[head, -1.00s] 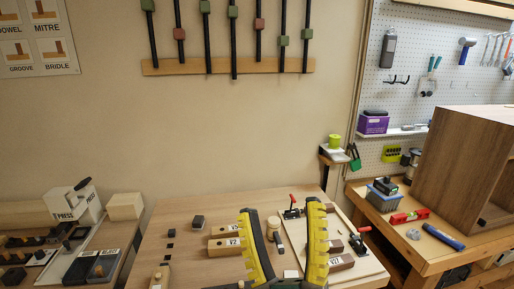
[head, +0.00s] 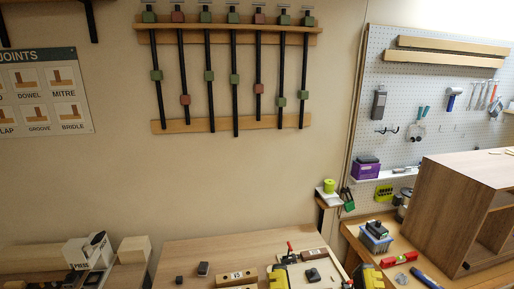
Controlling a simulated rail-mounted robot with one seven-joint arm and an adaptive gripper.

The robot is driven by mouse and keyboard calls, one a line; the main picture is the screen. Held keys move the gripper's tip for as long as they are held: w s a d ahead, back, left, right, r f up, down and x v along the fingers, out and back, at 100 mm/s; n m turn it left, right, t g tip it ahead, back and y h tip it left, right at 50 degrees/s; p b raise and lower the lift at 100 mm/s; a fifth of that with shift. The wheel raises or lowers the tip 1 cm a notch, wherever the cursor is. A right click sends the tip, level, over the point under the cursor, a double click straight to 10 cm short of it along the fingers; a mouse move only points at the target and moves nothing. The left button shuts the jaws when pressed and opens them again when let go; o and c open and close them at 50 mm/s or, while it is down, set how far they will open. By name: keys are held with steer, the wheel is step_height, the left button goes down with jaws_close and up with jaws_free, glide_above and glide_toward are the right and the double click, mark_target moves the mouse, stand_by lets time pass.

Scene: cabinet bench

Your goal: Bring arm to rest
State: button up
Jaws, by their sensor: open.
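My gripper (head: 325,272) shows at the bottom edge, right of centre. Its two yellow fingers stand wide apart and nothing is held between them. The rest of the gripper and my arm are below the picture. Behind and between the fingers lies a pale board (head: 330,285) on the wooden bench (head: 205,252). A dark block (head: 312,275) shows in the gap between the fingers. I cannot tell the gripper's height above the bench.
Left of the gripper are a labelled wooden block (head: 236,279) and a small dark block (head: 203,268). A red-handled clamp (head: 290,247) stands behind it. The air above the bench is clear.

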step_height(320, 180, up, 6)
steer(key=p, duration=0.3)
